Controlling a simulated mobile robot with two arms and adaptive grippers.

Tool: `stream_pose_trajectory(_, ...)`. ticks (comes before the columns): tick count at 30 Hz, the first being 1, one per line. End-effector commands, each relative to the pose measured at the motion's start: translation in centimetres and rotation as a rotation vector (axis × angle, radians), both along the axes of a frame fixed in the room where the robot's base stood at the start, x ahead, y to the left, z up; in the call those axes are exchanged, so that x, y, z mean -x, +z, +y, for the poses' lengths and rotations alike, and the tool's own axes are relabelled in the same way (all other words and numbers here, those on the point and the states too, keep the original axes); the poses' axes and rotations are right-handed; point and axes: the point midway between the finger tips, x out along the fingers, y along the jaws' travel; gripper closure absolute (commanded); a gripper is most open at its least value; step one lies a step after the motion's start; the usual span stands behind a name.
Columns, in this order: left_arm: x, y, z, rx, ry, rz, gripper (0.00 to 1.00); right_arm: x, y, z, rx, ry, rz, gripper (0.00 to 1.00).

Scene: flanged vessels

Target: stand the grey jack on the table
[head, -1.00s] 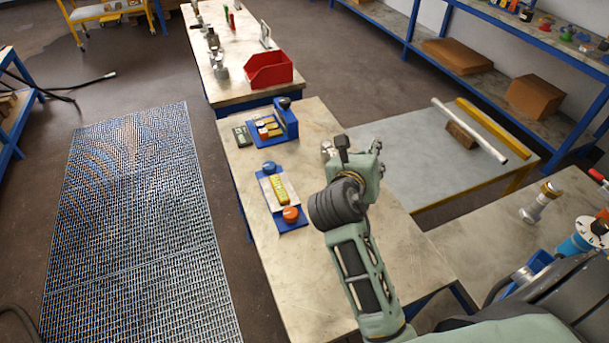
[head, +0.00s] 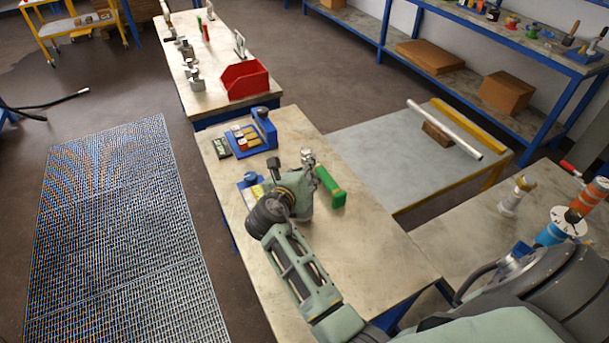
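A small grey metal piece (head: 308,157) stands on the near table (head: 365,243), just behind my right wrist. It may be the grey jack, but it is too small and partly covered to be sure. A similar silver piece with a brass top (head: 515,195) stands on the table at the right. My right arm reaches in from the lower right over the near table. The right gripper (head: 299,194) points away and down, and its fingers are hidden behind the wrist, so its opening and any load do not show. My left gripper is out of view.
A green block (head: 330,187) lies right of my wrist. A blue holder (head: 264,128) with small blocks stands behind it. A red bin (head: 245,79) and metal parts stand on the far table. The near table's front right is clear.

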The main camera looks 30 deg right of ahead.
Motion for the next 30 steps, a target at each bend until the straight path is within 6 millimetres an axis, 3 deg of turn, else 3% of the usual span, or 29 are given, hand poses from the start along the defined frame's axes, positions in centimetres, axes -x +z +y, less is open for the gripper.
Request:
stream_pose_trajectory(6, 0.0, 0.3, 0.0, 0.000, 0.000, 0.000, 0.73, -0.1, -1.7, 0.0, 0.003, 0.002, -0.005, 1.00)
stream_pose_trajectory(16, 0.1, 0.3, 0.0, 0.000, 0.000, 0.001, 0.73, -0.1, -1.9, -0.1, 0.004, 0.002, -0.004, 1.00)
stream_pose_trajectory(17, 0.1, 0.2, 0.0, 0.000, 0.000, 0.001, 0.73, 0.0, -2.2, 0.0, 0.001, 0.001, 0.000, 0.70)
stream_pose_trajectory(25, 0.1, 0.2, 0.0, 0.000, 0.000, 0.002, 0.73, 0.0, -2.1, 0.0, 0.000, 0.000, 0.000, 0.46)
stream_pose_trajectory(30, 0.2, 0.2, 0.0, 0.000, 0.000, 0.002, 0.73, 0.0, -2.1, 0.0, 0.000, 0.000, 0.000, 0.46)
